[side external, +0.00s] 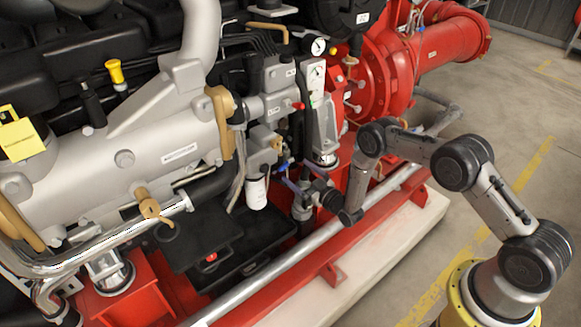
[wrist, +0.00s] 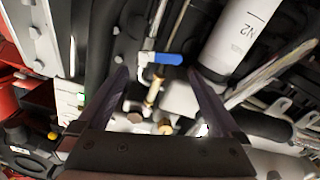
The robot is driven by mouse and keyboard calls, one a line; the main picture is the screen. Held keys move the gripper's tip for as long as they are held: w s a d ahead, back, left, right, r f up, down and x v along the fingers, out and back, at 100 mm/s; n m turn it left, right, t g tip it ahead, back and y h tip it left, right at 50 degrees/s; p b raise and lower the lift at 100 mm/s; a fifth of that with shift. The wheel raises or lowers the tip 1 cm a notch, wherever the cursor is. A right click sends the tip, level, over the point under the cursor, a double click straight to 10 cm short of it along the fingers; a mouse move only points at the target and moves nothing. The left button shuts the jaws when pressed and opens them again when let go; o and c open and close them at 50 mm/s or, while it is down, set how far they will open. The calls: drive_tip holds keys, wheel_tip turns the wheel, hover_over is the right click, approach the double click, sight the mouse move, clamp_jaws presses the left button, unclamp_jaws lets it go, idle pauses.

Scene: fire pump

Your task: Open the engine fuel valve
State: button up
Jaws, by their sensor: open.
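A small valve with a blue lever handle (wrist: 165,58) shows in the wrist view, with brass fittings on the pipe below it. The lever lies roughly crosswise in the picture. No label on it is readable, so I cannot confirm that it is the engine fuel valve. My gripper (wrist: 158,76) is open, and its two dark fingers point toward the blue lever, one to each side of it in the picture. No contact is visible. In the side external view my gripper (side external: 301,180) is low beside the engine, where a small blue spot (side external: 283,167) shows near its fingers.
A white cylinder (wrist: 243,35) stands close to the right finger; a white filter (side external: 257,193) hangs left of my gripper. The grey pipe (side external: 285,262) and red base frame (side external: 335,272) run below. Hoses and brackets crowd the space; open floor (side external: 520,120) lies to the right.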

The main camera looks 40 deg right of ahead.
sight(287, 163)
drive_tip(key=w, duration=0.4)
drive_tip(key=shift+w, duration=0.3)
drive_tip(key=c, duration=1.1)
